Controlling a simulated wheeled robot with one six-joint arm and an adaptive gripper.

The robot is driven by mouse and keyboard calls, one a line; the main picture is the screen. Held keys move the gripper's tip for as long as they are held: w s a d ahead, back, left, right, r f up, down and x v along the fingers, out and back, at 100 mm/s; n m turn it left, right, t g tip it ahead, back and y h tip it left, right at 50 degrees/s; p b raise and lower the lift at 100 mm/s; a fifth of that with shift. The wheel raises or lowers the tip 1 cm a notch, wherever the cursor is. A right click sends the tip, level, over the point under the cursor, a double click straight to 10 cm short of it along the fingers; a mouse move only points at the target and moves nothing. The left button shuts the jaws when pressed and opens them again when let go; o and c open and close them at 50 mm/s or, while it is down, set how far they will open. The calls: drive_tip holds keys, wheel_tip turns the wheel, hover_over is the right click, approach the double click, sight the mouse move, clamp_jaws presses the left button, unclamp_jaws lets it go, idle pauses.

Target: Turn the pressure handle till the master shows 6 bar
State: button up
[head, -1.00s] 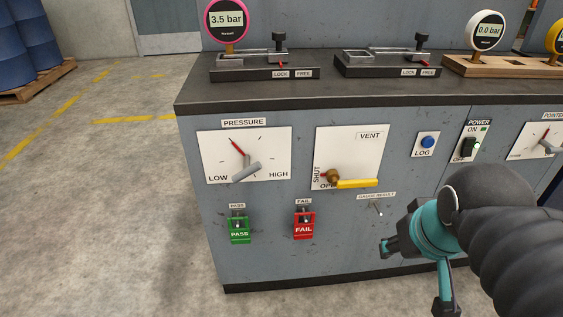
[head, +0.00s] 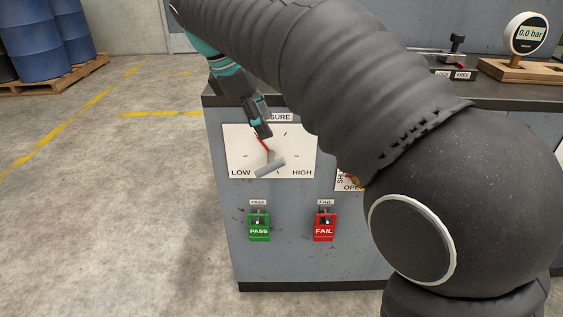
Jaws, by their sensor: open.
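The pressure handle (head: 270,168) is a grey lever on a white dial plate (head: 301,150) marked LOW and HIGH. Its red pointer (head: 263,144) points up and slightly left. My gripper (head: 262,131) hangs in front of the upper part of the plate, fingers downward, just above the handle. No contact with the handle can be made out. The gap between the fingers is hard to see from here.
Below the plate are a green PASS tag (head: 259,230) and a red FAIL tag (head: 325,229). My arm covers most of the vent plate and bench top. A gauge (head: 527,34) at the right reads 0.0 bar. Barrels (head: 37,45) stand far left; the floor at left is clear.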

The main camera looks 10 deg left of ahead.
sight(278, 160)
drive_tip(key=shift+n, duration=0.4)
drive_tip(key=b+x, duration=0.1)
drive_tip(key=x, duration=0.3)
drive_tip(key=b+x, duration=0.1)
drive_tip(key=x, duration=0.4)
drive_tip(key=a+b+x, duration=0.1)
drive_tip(key=x, duration=0.3)
drive_tip(key=shift+w+a+f, duration=0.1)
drive_tip(key=shift+w+f, duration=0.05)
drive_tip(key=shift+f, duration=0.15)
clamp_jaws()
